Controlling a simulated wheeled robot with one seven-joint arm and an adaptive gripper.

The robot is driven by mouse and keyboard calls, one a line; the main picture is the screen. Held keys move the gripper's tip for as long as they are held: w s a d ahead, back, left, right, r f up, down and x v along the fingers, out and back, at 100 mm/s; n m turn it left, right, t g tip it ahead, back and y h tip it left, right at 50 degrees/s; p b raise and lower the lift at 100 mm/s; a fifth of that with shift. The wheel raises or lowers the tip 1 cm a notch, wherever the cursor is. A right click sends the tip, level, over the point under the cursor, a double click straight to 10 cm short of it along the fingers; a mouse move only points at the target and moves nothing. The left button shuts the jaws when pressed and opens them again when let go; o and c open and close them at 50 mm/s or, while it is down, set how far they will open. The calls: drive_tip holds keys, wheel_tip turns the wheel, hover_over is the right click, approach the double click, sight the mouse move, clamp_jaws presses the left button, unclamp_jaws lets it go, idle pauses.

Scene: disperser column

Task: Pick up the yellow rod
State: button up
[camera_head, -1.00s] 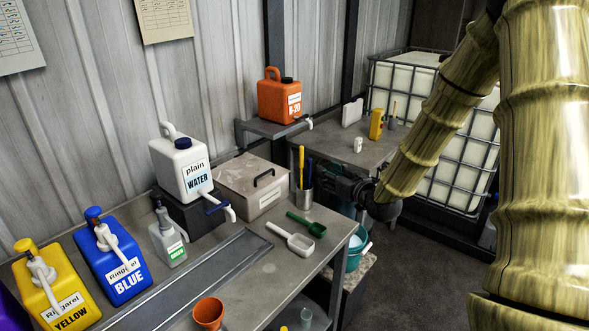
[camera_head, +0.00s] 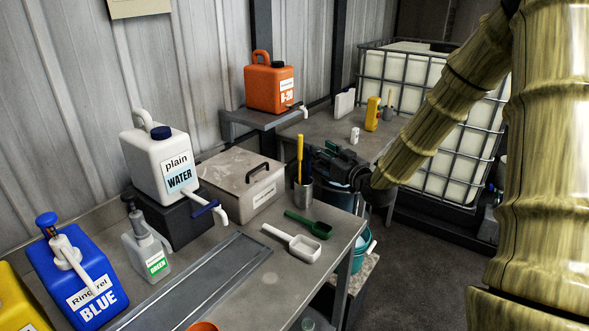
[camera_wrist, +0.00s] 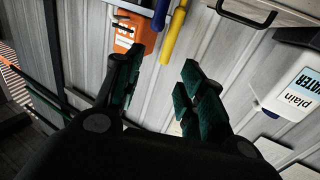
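The yellow rod (camera_head: 300,158) stands upright in a small metal cup (camera_head: 304,192) on the bench, beside a blue rod (camera_head: 308,164). My gripper (camera_head: 325,158) is just right of the cup at the height of the rods' upper parts. In the wrist view the yellow rod (camera_wrist: 174,32) and the blue rod (camera_wrist: 161,14) lie beyond the fingertips, near the top. My gripper's green-padded fingers (camera_wrist: 166,78) are spread wide with nothing between them. The yellow rod appears in line with the gap and apart from the fingers.
A grey lidded box (camera_head: 240,188) stands left of the cup. A green scoop (camera_head: 310,223) and a white scoop (camera_head: 292,241) lie in front. The white water jug (camera_head: 155,165) and orange jug (camera_head: 270,85) stand behind and left. A teal bucket (camera_head: 361,245) is at right.

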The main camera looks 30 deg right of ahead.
drive_tip(key=p, duration=0.4)
hover_over(300, 158)
drive_tip(key=shift+w+d+f, duration=0.15)
drive_tip(key=shift+w+d, duration=0.1)
drive_tip(key=shift+w, duration=0.15)
drive_tip(key=shift+c, duration=0.5)
clamp_jaws()
